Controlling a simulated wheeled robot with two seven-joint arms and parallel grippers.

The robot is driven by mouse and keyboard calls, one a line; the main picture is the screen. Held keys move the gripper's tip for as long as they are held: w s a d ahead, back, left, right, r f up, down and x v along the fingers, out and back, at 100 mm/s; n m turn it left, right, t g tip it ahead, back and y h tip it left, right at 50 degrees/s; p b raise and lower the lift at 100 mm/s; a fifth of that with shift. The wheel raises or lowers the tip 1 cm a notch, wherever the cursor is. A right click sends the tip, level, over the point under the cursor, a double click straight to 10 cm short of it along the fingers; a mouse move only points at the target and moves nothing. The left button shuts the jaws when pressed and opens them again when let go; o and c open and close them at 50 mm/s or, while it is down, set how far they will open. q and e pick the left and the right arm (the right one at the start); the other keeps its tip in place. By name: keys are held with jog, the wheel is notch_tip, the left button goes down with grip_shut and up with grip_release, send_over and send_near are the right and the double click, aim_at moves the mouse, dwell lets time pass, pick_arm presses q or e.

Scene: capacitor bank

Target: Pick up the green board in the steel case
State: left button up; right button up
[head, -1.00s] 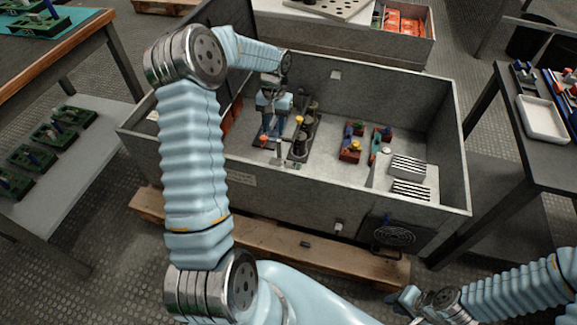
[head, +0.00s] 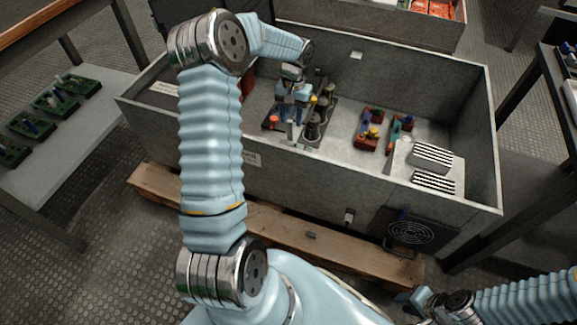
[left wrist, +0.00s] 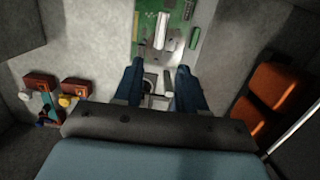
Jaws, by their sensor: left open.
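The open grey steel case (head: 240,168) stands in the middle of the head view. The green board (left wrist: 200,12) shows at the top centre of the left wrist view, with a pale metal part on it, and its upper end is cut off. My left gripper (left wrist: 158,82) is open, with its two dark blue fingers apart at the board's near end; no grip on it shows. In the head view my left gripper (head: 292,97) hangs inside the case and hides part of what lies below. My right gripper (head: 418,300) is low at the right, outside the case, its jaws unclear.
Red terminal blocks (head: 367,130) and striped white blocks (head: 432,157) sit in the case's right half. Orange blocks (left wrist: 278,84) lie right of my fingers in the left wrist view. The case walls surround my left gripper. A side table (head: 60,160) holds several green boards.

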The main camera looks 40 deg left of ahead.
pick_arm(q)
jog(key=f, duration=0.3)
jog(key=f+b, duration=0.1)
jog(key=f, duration=0.2)
jog(key=s+f+b, duration=0.1)
jog(key=f, duration=0.2)
jog(key=shift+d, duration=0.15)
jog(key=shift+s+f+b, duration=0.15)
jog(key=shift+f+b, duration=0.05)
jog(key=shift+f, duration=0.85)
jog(key=shift+s+f+b, duration=0.2)
jog(key=shift+f, duration=0.85)
jog(key=shift+s+f+b, duration=0.15)
jog(key=shift+f+b, duration=0.05)
jog(key=shift+f, duration=0.85)
jog(key=shift+r, duration=0.1)
grip_shut()
